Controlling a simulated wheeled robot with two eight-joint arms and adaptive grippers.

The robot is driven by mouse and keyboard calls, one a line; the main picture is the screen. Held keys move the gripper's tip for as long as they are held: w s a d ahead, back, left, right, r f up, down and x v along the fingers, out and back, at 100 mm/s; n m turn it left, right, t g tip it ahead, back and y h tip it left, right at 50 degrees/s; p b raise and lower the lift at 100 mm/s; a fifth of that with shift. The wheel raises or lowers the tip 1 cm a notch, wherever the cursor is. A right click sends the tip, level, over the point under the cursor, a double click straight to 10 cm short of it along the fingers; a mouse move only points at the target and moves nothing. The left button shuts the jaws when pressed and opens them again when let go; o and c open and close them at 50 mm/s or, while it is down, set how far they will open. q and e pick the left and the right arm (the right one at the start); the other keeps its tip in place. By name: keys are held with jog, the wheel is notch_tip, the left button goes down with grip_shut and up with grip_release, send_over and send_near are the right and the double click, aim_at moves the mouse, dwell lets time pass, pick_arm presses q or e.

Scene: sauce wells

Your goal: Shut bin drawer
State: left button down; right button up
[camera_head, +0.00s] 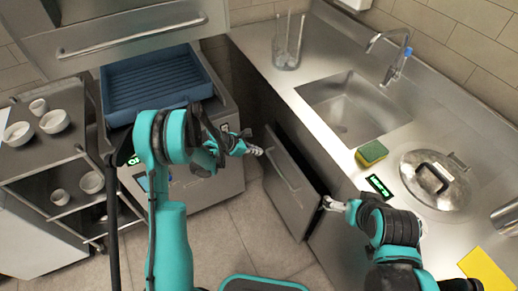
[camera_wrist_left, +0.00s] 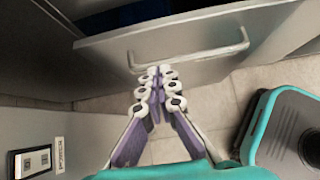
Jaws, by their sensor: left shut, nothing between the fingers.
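The bin drawer (camera_head: 286,200) is a grey metal front under the counter, standing out from it, with a dark gap behind. Its bar handle (camera_head: 282,170) faces the floor side. In the left wrist view the drawer front (camera_wrist_left: 195,65) and its handle (camera_wrist_left: 200,54) lie just beyond my fingertips. My left gripper (camera_head: 256,151) is shut and empty, near the far end of the handle; I cannot tell whether it touches. It also shows in the left wrist view (camera_wrist_left: 157,73). My right gripper (camera_head: 326,204) is by the drawer's near edge; its jaws are too small to read.
The counter holds a sink (camera_head: 350,110), a sponge (camera_head: 371,153), a metal lid (camera_head: 435,180) and a glass holder (camera_head: 288,45). A machine with a blue tray (camera_head: 155,85) and a cart with bowls (camera_head: 54,122) stand left. Tiled floor (camera_head: 240,235) is clear in front of the drawer.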

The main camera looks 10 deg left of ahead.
aim_at(282, 152)
pick_arm(q)
jog(key=b+x, duration=0.1)
jog(key=x, duration=0.2)
jog(key=b+x, duration=0.1)
jog(key=x, duration=0.2)
jog(key=d+r+b+x, duration=0.1)
jog(key=x, duration=0.2)
jog(key=shift+w+d+f, duration=0.1)
jog(key=shift+w+f, duration=0.05)
jog(key=shift+w, duration=0.35)
jog(key=shift+w+d+b, duration=0.4)
jog(key=shift+w+d, duration=0.05)
jog(key=shift+d, duration=0.15)
jog(key=shift+r, duration=0.2)
jog(key=w+d, duration=0.1)
jog(key=d, duration=0.1)
jog(key=w+d, duration=0.1)
jog(key=d, duration=0.1)
jog(key=shift+w, duration=0.4)
